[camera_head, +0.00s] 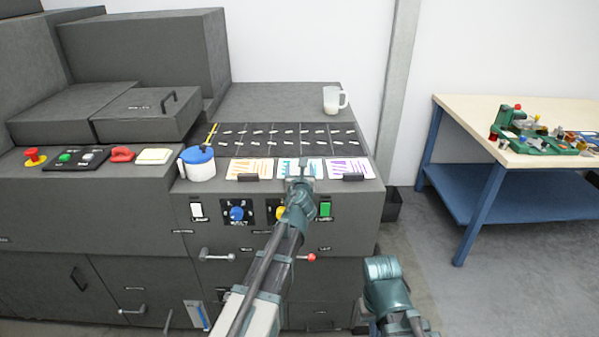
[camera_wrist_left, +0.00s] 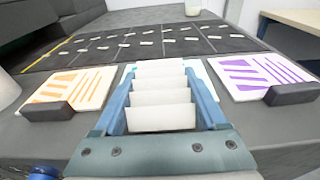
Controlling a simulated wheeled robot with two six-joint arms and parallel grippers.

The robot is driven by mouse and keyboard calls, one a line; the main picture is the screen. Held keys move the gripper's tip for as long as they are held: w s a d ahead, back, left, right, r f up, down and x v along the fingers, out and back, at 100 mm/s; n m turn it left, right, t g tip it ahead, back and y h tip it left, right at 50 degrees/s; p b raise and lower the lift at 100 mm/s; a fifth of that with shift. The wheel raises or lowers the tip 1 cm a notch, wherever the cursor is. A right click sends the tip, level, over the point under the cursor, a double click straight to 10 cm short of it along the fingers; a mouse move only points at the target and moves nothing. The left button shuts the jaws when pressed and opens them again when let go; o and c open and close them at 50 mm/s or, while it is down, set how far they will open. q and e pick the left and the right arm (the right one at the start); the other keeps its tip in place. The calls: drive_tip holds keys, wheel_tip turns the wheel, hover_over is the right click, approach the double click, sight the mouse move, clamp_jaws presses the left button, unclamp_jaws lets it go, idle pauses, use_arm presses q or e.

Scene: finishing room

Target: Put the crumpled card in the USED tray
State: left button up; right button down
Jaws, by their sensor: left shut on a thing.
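The crumpled card (camera_wrist_left: 160,118) shows in the left wrist view as white zigzag folds. My left gripper (camera_wrist_left: 160,72) is shut on it, with one blue finger along each side. In the head view my left gripper (camera_head: 300,181) is over the front edge of the grey machine, at the middle printed card (camera_head: 287,166). The held card cannot be made out there. Only part of my right arm shows at the lower right; its fingers are not visible. I cannot make out a tray labelled USED.
An orange-striped card (camera_head: 250,168) and a purple-striped card (camera_head: 346,167) lie either side. A blue-lidded pot (camera_head: 198,168) stands left, a mug (camera_head: 332,99) behind. A dark bin (camera_head: 393,206) stands right of the machine. A workbench (camera_head: 450,105) with tools is farther right.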

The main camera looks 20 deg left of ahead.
use_arm(q)
drive_tip(key=shift+f, duration=0.1)
drive_tip(key=o, duration=1.2)
drive_tip(key=shift+o, duration=0.2)
drive_tip(key=shift+r, duration=0.2)
drive_tip(key=p+v, duration=0.2)
drive_tip(key=v, duration=1)
drive_tip(key=shift+f, duration=0.15)
